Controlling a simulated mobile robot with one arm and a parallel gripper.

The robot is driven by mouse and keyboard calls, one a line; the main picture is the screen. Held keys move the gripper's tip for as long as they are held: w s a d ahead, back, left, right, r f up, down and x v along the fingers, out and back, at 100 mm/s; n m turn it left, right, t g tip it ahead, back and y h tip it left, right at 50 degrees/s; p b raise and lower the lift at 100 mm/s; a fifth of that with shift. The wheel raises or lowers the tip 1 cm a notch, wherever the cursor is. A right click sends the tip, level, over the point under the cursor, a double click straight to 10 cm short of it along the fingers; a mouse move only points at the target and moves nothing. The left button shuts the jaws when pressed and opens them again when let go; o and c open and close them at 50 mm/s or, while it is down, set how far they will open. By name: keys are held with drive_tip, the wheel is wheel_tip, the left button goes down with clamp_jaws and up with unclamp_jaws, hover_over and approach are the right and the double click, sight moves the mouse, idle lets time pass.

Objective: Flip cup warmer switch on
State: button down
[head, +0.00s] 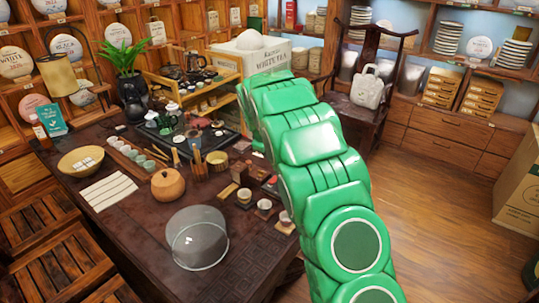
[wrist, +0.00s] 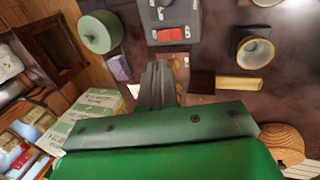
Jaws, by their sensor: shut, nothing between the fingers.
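In the wrist view, a grey device (wrist: 176,12) with a red rocker switch (wrist: 171,34) on its near end lies at the top middle. It looks like the cup warmer. Whether the switch is on or off cannot be told. My gripper (wrist: 158,66) shows as two dark fingers closed together and empty. Its tips are just below the switch in the picture, with a visible gap; the height between them cannot be judged. In the head view my green arm reaches over the table's right side and hides the gripper; the warmer cannot be made out clearly there.
A green round tin (wrist: 100,32), a dark cup (wrist: 255,50) and a yellow strip (wrist: 240,84) lie around the fingers. On the dark table (head: 120,238) stand a glass dome (head: 197,238), a round clay pot (head: 167,185) and small cups. Open floor (head: 445,215) lies right.

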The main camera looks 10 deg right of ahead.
sight(275, 178)
drive_tip(key=x, duration=1.1)
drive_tip(key=shift+f, duration=0.2)
drive_tip(key=shift+f, duration=0.1)
drive_tip(key=shift+w+f, duration=0.1)
drive_tip(key=shift+w, duration=0.05)
drive_tip(key=shift+s+a+g, duration=0.3)
drive_tip(key=shift+s+a, duration=0.15)
drive_tip(key=shift+s, duration=0.15)
drive_tip(key=shift+r, duration=0.25)
wheel_tip(275, 178, up, 14)
drive_tip(key=shift+s+a+f, duration=0.2)
drive_tip(key=shift+s+a, duration=0.2)
idle(0.4)
